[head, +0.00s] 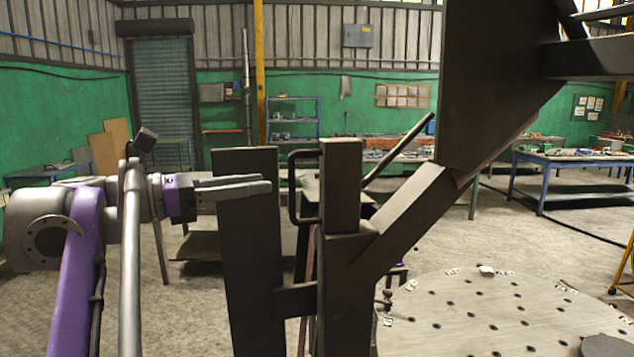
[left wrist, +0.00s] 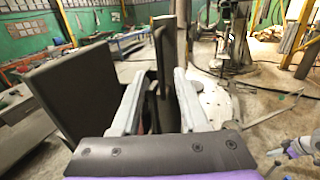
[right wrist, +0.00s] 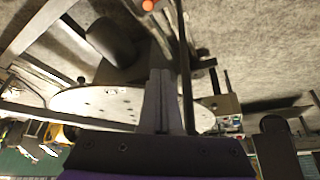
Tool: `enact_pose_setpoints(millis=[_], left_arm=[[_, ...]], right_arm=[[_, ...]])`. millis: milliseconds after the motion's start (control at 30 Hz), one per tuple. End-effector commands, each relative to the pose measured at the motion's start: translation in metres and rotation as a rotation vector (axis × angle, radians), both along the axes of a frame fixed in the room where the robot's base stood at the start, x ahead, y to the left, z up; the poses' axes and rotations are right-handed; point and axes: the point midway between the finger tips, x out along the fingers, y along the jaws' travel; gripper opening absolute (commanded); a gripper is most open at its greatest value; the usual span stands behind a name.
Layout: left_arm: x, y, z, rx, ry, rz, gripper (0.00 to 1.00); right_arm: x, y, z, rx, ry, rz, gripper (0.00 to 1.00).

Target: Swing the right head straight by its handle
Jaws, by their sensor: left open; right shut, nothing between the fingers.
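A dark steel upright post (head: 342,200) with a slanted brace stands mid-view in the head view. A U-shaped dark handle (head: 293,190) sits on its left side. A flat dark upright plate (head: 250,260) stands left of it, joined low down by a short bar. My left gripper (head: 268,187) is open, its fingers level across the plate's upper part. In the left wrist view the fingers (left wrist: 156,75) lie either side of a dark upright bar; contact cannot be told. My right gripper (right wrist: 160,72) is shut and empty, beside a dark bar (right wrist: 185,70). Which part is the right head is unclear.
A round, perforated table (head: 470,315) lies at the lower right. A large dark plate (head: 490,80) overhangs it at the upper right. A blue workbench (head: 570,162) stands behind on the right. Bare concrete floor lies around the table.

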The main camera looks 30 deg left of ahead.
Motion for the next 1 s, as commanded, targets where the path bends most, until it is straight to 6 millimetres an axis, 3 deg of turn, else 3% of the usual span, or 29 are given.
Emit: enact_pose_setpoints(millis=[533,967,1000], left_arm=[[0.072,-0.057,0.0,0.002,0.0,-0.005,0.44],[0.082,-0.064,-0.001,0.004,0.0,-0.002,0.44],[0.082,-0.064,-0.001,0.004,0.0,-0.002,0.41]], right_arm=[[0.001,0.0,0.004,0.0,-0.002,0.0,0.0],[0.001,0.0,0.004,0.0,-0.002,0.0,0.0],[0.001,0.0,0.004,0.0,-0.002,0.0,0.0]])
